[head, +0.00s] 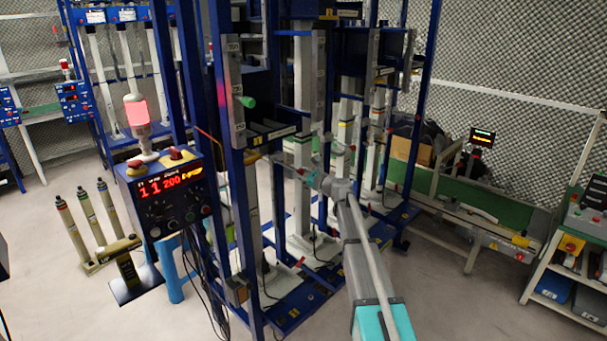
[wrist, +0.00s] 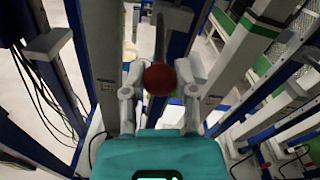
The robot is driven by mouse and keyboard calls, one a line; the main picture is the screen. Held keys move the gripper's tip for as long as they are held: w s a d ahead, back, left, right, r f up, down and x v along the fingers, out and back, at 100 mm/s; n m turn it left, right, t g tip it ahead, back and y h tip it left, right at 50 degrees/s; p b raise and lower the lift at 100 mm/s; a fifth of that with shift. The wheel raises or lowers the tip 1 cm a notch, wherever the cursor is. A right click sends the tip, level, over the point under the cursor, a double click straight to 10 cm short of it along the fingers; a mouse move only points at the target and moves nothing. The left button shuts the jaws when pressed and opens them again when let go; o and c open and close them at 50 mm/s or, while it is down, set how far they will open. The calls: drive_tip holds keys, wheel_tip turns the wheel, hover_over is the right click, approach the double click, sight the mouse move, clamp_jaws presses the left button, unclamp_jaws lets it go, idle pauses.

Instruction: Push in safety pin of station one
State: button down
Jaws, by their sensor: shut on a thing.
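A red ball-shaped knob (wrist: 160,79), which looks like the end of the safety pin, sits between the fingers of my gripper (wrist: 159,73) in the wrist view. The fingers are closed on it from both sides. A grey rod or post runs up behind the knob, and I cannot tell how far the pin is in. In the head view my gripper (head: 306,174) reaches in among the blue uprights of the station frame (head: 245,190). The knob itself is too small or hidden to make out there.
A control box (head: 165,195) with a red display and a red-lit beacon (head: 137,108) stands left of the frame. Grey posts and blue uprights crowd both sides. Cables hang at the left.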

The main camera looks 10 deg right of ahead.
sight(288, 166)
drive_tip(key=x, duration=0.8)
drive_tip(key=shift+w, duration=0.2)
drive_tip(key=shift+c, duration=2)
unclamp_jaws()
drive_tip(key=shift+w+a, duration=0.1)
drive_tip(key=shift+s, duration=0.25)
drive_tip(key=shift+s+d, duration=0.4)
drive_tip(key=shift+s, duration=0.1)
drive_tip(key=v, duration=1)
drive_tip(key=shift+s+d, duration=0.15)
drive_tip(key=shift+d, duration=0.05)
